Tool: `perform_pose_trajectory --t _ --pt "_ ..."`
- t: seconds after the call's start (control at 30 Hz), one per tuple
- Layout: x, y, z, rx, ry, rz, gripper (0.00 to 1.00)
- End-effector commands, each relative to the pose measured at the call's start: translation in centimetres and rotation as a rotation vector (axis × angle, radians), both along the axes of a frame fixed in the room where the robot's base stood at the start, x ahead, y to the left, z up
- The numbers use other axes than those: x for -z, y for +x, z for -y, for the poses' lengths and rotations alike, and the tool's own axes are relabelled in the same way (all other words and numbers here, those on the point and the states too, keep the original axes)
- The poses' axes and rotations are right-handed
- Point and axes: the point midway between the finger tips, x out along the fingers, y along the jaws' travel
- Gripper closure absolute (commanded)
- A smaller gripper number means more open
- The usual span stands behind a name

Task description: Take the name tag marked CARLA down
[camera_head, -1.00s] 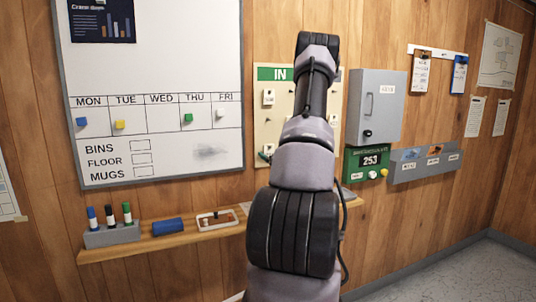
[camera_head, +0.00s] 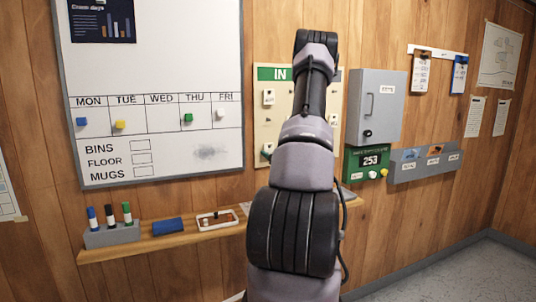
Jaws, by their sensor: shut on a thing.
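The cream tag board (camera_head: 261,122) with a green IN header (camera_head: 279,73) hangs on the wall, partly behind my arm. A white tag (camera_head: 268,97) hangs at its upper left and another tag (camera_head: 267,150) at its lower left. A further tag (camera_head: 334,120) shows at the right edge of my arm. The names are too small to read, so I cannot tell which is CARLA. My arm rises in front of the board and hides its middle. My gripper is hidden behind the arm.
A whiteboard (camera_head: 190,60) hangs left of the board. A grey cabinet (camera_head: 375,105) and a green box reading 253 (camera_head: 368,161) are close on the right.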

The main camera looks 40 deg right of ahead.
Motion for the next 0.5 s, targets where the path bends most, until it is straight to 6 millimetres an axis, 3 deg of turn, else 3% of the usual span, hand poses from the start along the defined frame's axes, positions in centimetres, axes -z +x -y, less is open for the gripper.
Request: perform_pose_trajectory --t 0.5 --pt "-0.10 -0.59 -0.15 0.000 0.001 0.000 0.81"
